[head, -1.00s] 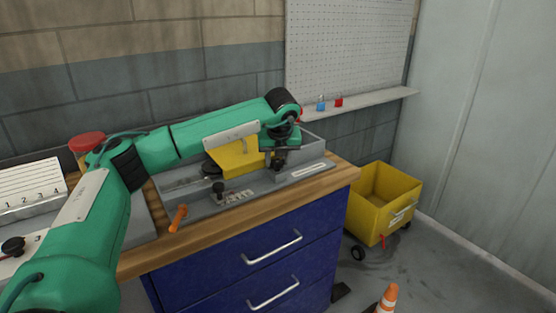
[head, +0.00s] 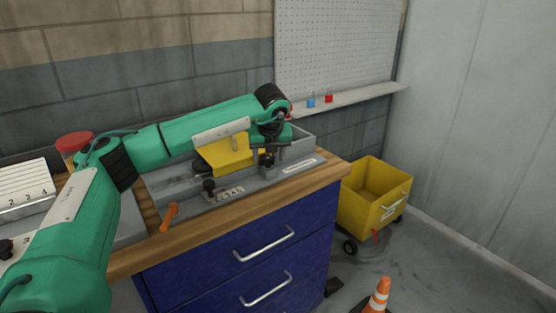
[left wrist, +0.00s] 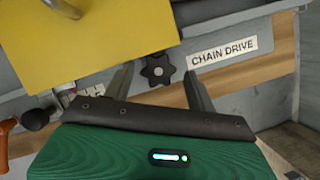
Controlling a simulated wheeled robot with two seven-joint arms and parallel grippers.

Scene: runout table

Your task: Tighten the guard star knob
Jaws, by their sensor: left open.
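The black star knob (left wrist: 157,69) sits on the front face of the grey machine, just right of the yellow guard (left wrist: 90,40) and left of the CHAIN DRIVE label (left wrist: 222,52). The guard also shows in the head view (head: 222,155). My left gripper (left wrist: 158,78) is open, with one finger on each side of the knob in the left wrist view. I cannot tell whether either finger touches it. In the head view my left gripper (head: 268,158) is over the right end of the machine, and its wrist hides part of the guard. My right gripper is not in view.
An orange handle (head: 169,217) and a round black knob (head: 209,186) stand at the machine's front left. A red-lidded jar (head: 74,142) is behind my arm. The wooden bench edge (head: 235,216) runs in front. A yellow cart (head: 372,205) and a cone (head: 377,296) are on the floor.

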